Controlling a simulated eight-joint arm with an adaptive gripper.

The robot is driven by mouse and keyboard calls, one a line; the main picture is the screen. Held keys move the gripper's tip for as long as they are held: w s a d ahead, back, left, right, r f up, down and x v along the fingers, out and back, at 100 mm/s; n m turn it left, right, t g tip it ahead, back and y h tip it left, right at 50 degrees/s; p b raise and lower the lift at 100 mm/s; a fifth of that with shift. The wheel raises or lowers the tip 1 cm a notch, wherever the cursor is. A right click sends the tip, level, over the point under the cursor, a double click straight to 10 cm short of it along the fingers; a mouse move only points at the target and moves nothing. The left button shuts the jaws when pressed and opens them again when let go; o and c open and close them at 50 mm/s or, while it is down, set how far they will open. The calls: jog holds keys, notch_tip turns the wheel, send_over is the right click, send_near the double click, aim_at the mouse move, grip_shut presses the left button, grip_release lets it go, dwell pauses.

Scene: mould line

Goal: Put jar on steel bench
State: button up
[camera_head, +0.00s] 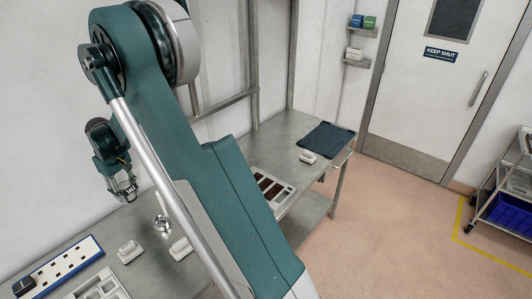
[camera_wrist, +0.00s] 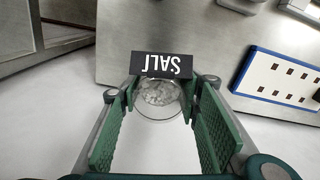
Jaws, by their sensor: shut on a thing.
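My gripper (camera_head: 124,190) is at the left in the head view, held up in front of the white wall above the bench's back edge. It is shut on a clear jar (camera_wrist: 160,103) of white grains. The jar's black SALT label (camera_wrist: 162,65) reads upside down in the wrist view. The green fingers of my gripper (camera_wrist: 158,92) lie on either side of the jar. In the head view the jar is small, with its dark label (camera_head: 131,188) showing. The steel bench (camera_head: 145,226) lies below; its bare top also shows in the wrist view (camera_wrist: 205,42).
A blue-edged white board with dark slots (camera_head: 62,266) lies at the bench's left end. White blocks (camera_head: 130,251) and a shiny round item (camera_head: 162,223) lie near it. A dark mat (camera_head: 327,140) and a tray with dark slots (camera_head: 275,187) lie farther right. Bare steel shows between.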

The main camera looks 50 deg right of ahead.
jog(key=d+f+m+b, duration=0.1)
jog(key=d+f+b, duration=0.1)
jog(key=d, duration=2.5)
jog(key=s+d+b, duration=0.1)
jog(key=s+d, duration=0.3)
jog(key=d, duration=0.9)
jog(key=s+d+f, duration=0.1)
jog(key=s+d, duration=0.4)
jog(key=d, duration=0.8)
jog(key=shift+d+f+m+b, duration=0.15)
jog(key=shift+f+m+b, duration=0.05)
jog(key=shift+m+b, duration=0.2)
jog(key=shift+f, duration=3.15)
jog(key=shift+f, duration=0.1)
jog(key=shift+f, duration=1.75)
jog(key=shift+f, duration=0.15)
